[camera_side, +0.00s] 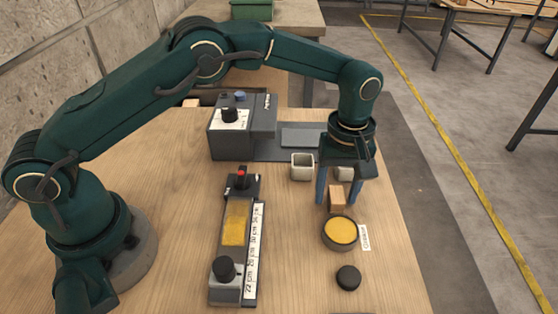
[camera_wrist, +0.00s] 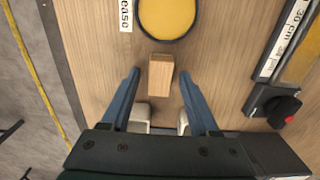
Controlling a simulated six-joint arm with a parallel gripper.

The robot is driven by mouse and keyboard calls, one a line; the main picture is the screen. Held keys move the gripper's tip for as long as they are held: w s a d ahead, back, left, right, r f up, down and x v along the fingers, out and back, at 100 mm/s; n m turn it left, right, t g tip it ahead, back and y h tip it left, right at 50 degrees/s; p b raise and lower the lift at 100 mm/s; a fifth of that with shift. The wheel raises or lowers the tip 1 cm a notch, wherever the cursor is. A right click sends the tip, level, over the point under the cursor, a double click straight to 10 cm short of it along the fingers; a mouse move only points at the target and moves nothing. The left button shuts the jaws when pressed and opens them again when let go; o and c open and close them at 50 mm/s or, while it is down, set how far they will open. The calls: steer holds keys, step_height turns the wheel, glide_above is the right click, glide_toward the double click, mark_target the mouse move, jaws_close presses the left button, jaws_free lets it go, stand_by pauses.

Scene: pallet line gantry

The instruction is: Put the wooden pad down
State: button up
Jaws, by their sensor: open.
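The wooden pad (camera_side: 337,194) is a small light-brown block on the wooden table, just behind the round tin of yellow grease. In the wrist view the pad (camera_wrist: 161,76) lies between the tips of my blue fingers, with a gap on each side. My gripper (camera_side: 338,201) points down over the pad and is open; its spread fingers also show in the wrist view (camera_wrist: 160,73). Neither finger appears to touch the pad. The pad's underside is hidden.
The grease tin (camera_side: 341,234) is close in front of the pad, with a label (camera_side: 365,237) beside it. A black round knob or lid (camera_side: 348,277) lies nearer. White cups (camera_side: 302,167) stand behind. A scaled fixture (camera_side: 236,224) and grey machine (camera_side: 232,140) are left.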

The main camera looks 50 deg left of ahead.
mark_target(336, 192)
step_height(336, 192, up, 8)
steer(key=shift+f, duration=0.1)
steer(key=s+a+r+m+t, duration=0.35)
steer(key=s+a+r, duration=0.4)
steer(key=r, duration=0.35)
steer(key=s+a+f+m+t, duration=0.1)
steer(key=s+a+m, duration=0.1)
steer(key=s, duration=0.4)
steer(key=s+a+f+m+t, duration=0.1)
steer(key=s+a+f+m, duration=0.1)
steer(key=s+a+m, duration=0.1)
steer(key=s+a, duration=0.1)
steer(key=s, duration=0.1)
steer(key=shift+s+a+f, duration=0.15)
steer(key=shift+s+f, duration=0.15)
steer(key=shift+s, duration=0.1)
steer(key=shift+m, duration=0.25)
steer(key=shift+o, duration=0.5)
